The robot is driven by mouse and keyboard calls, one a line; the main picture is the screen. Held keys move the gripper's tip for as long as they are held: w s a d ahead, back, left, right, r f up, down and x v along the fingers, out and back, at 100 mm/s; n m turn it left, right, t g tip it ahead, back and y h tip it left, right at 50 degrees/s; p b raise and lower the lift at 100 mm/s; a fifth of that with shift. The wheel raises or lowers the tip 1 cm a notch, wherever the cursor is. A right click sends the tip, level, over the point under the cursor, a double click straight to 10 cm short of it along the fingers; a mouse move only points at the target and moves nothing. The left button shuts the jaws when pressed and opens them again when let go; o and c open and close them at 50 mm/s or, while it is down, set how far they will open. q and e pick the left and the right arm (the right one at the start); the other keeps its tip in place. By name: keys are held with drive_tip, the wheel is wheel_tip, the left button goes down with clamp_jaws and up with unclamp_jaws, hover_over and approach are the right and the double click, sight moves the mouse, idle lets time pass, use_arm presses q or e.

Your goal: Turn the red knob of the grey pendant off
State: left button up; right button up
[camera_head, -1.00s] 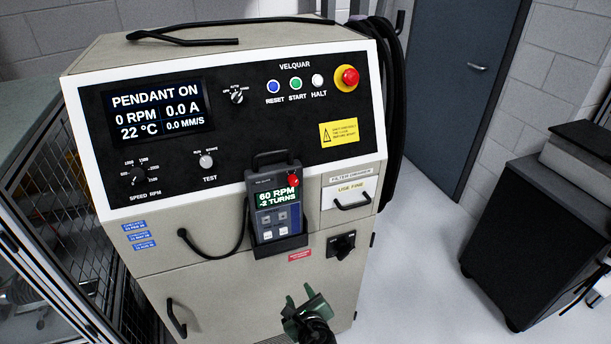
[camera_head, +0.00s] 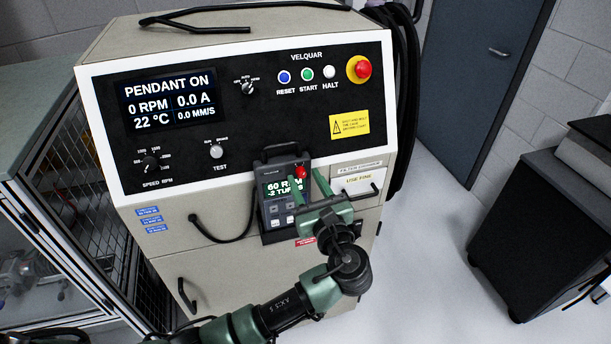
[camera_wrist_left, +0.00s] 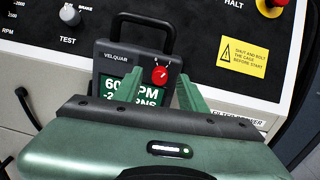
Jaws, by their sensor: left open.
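The grey pendant (camera_head: 268,195) sits upright in its holder on the front of the machine, a handle on top. Its screen reads 60 RPM and -2 TURNS, partly hidden by my gripper. The red knob (camera_head: 300,172) is at the pendant's upper right; it also shows in the left wrist view (camera_wrist_left: 160,76) with small marks above it. My left gripper (camera_head: 309,182) is open, its two green fingers pointing at the knob, one on either side of it in the picture. In the wrist view the fingertips (camera_wrist_left: 158,86) appear just short of the knob; contact cannot be told. My right gripper is not in view.
The machine's panel has a display (camera_head: 172,103) reading PENDANT ON, and a red stop button (camera_head: 363,69) on yellow at upper right. A black cable (camera_head: 222,240) loops left of the pendant. A drawer handle (camera_head: 362,194) is close right of my gripper.

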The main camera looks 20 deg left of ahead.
use_arm(q)
drive_tip(key=shift+w+a, duration=0.2)
drive_tip(key=shift+w, duration=0.05)
clamp_jaws()
